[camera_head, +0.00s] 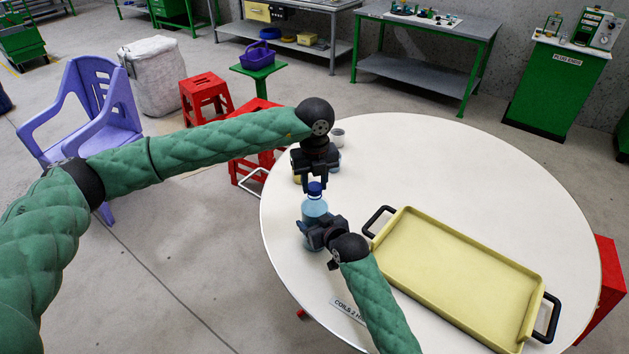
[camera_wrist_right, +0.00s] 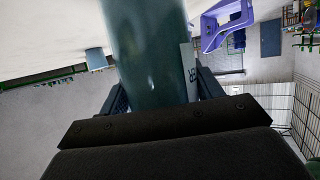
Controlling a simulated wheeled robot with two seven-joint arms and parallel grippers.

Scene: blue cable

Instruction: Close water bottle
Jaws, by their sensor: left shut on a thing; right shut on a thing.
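The water bottle (camera_head: 314,208) is light blue and see-through, and stands upright near the left edge of the round white table (camera_head: 470,180). A dark blue cap (camera_head: 315,188) is at its top. My left gripper (camera_head: 315,182) comes from above and is shut on the cap; I cannot tell whether the cap touches the neck. My right gripper (camera_head: 316,234) is shut around the bottle's body from the front and hides its lower part. In the right wrist view the bottle (camera_wrist_right: 150,50) fills the space between the fingers, with a pale label on its right side.
A yellow tray (camera_head: 455,275) with black handles lies on the table to the right of the bottle. A grey cup (camera_head: 338,137) and other small items, partly hidden, stand behind my left gripper. The far right of the table is clear.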

